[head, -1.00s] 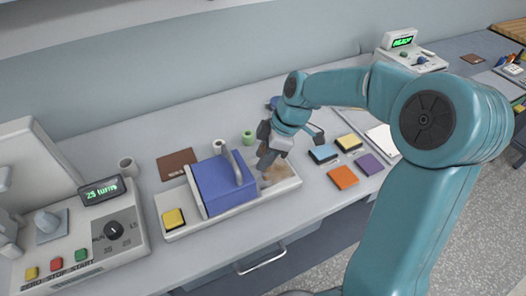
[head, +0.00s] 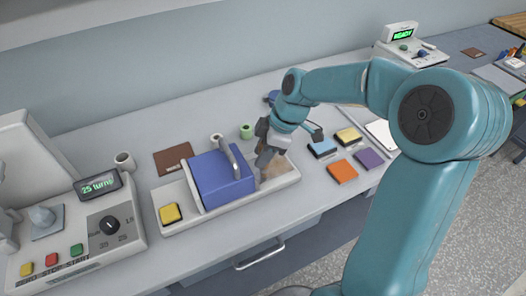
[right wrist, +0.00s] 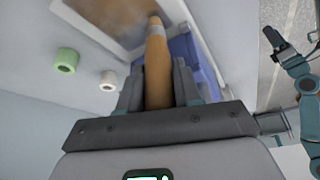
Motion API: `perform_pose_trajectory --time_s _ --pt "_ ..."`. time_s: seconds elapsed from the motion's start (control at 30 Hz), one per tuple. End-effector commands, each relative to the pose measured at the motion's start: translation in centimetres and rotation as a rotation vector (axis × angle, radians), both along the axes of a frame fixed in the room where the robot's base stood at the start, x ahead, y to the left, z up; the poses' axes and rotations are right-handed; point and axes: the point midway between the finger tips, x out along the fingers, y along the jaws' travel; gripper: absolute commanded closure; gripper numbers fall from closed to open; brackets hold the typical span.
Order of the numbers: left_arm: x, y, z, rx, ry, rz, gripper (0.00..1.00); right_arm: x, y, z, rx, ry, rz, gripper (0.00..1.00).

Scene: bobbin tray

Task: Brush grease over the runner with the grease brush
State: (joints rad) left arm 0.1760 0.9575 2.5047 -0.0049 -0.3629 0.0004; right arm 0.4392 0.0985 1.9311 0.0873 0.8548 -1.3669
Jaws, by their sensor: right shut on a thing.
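My right gripper (head: 264,158) is shut on the grease brush, over the right end of the pale tray (head: 289,187). In the right wrist view the brush's tan handle (right wrist: 157,75) stands between the fingers (right wrist: 158,85); its far end meets a brown, smeared surface (right wrist: 105,12), but bristles and contact cannot be made out. That surface, apparently the runner, shows in the head view as a tan patch (head: 274,170) right of a blue block with a grey handle (head: 222,182). A teal arm with a dark end (right wrist: 275,42), probably my left gripper, shows at the right wrist view's right edge; its jaws are unclear.
A yellow block (head: 170,213) sits at the tray's left end. A green spool (head: 247,131) and a white spool (head: 216,140) stand behind. Several coloured pads, including an orange one (head: 342,171), lie to the right. A winder console (head: 100,235) stands at left.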

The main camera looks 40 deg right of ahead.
Motion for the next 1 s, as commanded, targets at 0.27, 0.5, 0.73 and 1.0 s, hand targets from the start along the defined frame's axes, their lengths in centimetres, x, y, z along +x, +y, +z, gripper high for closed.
perform_pose_trajectory --time_s 0.27,0.5,0.73,1.0 --pt "0.0 0.0 -0.5 0.0 0.0 0.0 0.08 0.0 0.0 -0.4 -0.001 -0.001 0.0 0.96" --pt "0.0 0.0 -0.6 0.0 0.0 0.0 0.08 0.0 0.0 -0.5 -0.001 -0.001 0.0 0.96" --pt "0.0 0.0 -0.3 0.0 0.0 0.0 0.08 0.9 -0.3 -0.4 0.0 0.0 0.0 0.96" --pt "0.0 0.0 -0.2 0.0 0.0 0.0 0.08 1.9 -0.6 -0.3 -0.001 -0.001 0.0 0.96"
